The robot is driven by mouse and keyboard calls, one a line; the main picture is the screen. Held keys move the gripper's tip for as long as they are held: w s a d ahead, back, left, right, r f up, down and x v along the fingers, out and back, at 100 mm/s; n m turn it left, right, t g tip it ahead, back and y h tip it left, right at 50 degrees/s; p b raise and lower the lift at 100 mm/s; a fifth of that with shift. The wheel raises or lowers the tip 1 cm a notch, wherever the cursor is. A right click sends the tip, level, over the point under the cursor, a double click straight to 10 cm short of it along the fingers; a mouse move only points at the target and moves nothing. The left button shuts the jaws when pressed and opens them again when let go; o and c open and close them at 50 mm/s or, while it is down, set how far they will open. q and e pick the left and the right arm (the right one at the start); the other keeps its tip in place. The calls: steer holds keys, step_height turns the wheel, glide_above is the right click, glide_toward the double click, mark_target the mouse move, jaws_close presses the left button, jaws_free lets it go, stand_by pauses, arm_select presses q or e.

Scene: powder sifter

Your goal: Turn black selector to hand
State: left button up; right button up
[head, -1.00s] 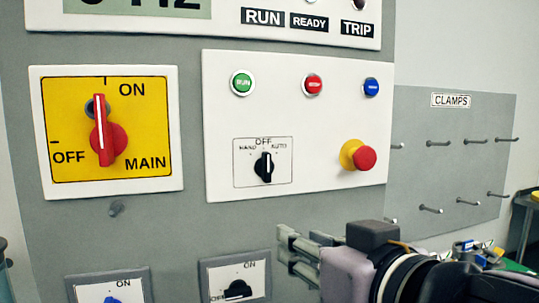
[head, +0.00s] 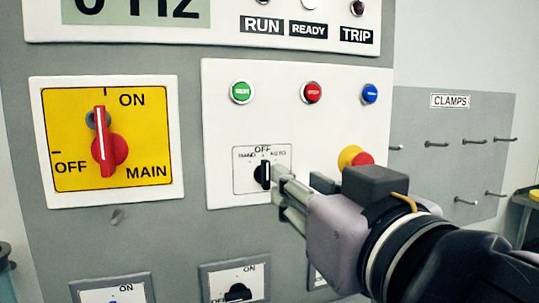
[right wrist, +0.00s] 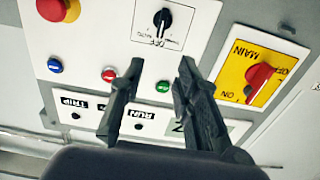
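The black selector (head: 263,174) sits on a small plate marked HAND, OFF and AUTO, on the white control panel (head: 225,130). Its white line points up at OFF. In the right wrist view the selector (right wrist: 162,18) shows upside down, beyond the fingertips and roughly in line with the gap between them. My right gripper (head: 280,188) is just right of the selector in the head view, its fingers overlapping the plate's right side. In the right wrist view the gripper (right wrist: 160,64) is open, with nothing between its fingertips. My left gripper is out of view.
Green (head: 242,92), red (head: 312,92) and blue (head: 370,94) buttons sit above the selector. A red emergency knob (head: 358,158) on a yellow base is partly hidden behind my right gripper. The red main switch (head: 108,148) is to the left. Lower switches (head: 238,292) sit below.

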mark_target(268, 163)
steer(key=p+x, duration=0.3)
steer(key=x, duration=0.9)
steer(key=shift+w+f+p, duration=0.1)
steer(key=shift+w+p, duration=0.1)
steer(key=shift+p, duration=0.15)
steer(key=shift+w+a+f, duration=0.1)
steer(key=shift+w+a, duration=0.05)
steer(key=shift+w, duration=0.35)
steer(key=shift+c, duration=0.4)
